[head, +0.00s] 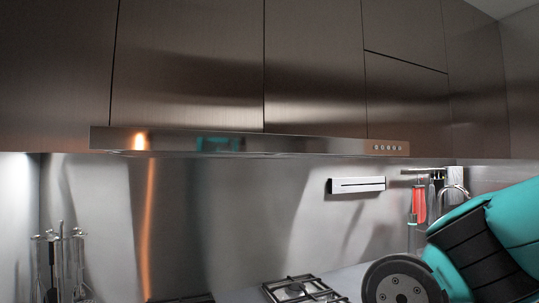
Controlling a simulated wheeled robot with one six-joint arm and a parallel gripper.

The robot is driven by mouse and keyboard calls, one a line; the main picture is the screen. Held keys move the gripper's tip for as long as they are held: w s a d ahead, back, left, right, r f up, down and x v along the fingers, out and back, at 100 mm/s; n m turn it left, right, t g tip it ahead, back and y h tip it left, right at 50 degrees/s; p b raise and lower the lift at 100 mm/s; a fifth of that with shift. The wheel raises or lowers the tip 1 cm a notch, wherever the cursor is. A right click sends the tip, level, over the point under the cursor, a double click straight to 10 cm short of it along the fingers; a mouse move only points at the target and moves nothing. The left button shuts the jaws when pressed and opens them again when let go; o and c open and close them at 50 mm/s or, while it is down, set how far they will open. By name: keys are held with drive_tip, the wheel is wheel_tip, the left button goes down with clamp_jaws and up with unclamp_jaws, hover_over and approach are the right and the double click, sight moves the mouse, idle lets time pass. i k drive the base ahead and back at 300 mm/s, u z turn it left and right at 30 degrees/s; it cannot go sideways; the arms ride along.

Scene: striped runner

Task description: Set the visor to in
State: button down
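The visor (300,146) is a long, shiny metal strip under the brown metal wall cabinets. It runs across the upper middle of the head view. Its front stands forward of the cabinet doors, though how far is hard to judge from below. A row of small round buttons (388,148) sits at its right end. A teal and black part of my arm shows at the lower right, below and to the right of the visor and apart from it in the picture. My gripper's fingers do not show.
A gas hob (300,290) lies below on the counter. A utensil stand (58,260) is at the lower left. A white slotted box (357,185) is on the back wall. Utensils with red handles (419,203) hang at the right. Space directly before the visor looks clear.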

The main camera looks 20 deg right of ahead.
sight(113, 139)
drive_tip(key=k, duration=0.15)
drive_tip(key=z, duration=1.05)
drive_tip(key=i, duration=0.6)
drive_tip(key=u, duration=1.2)
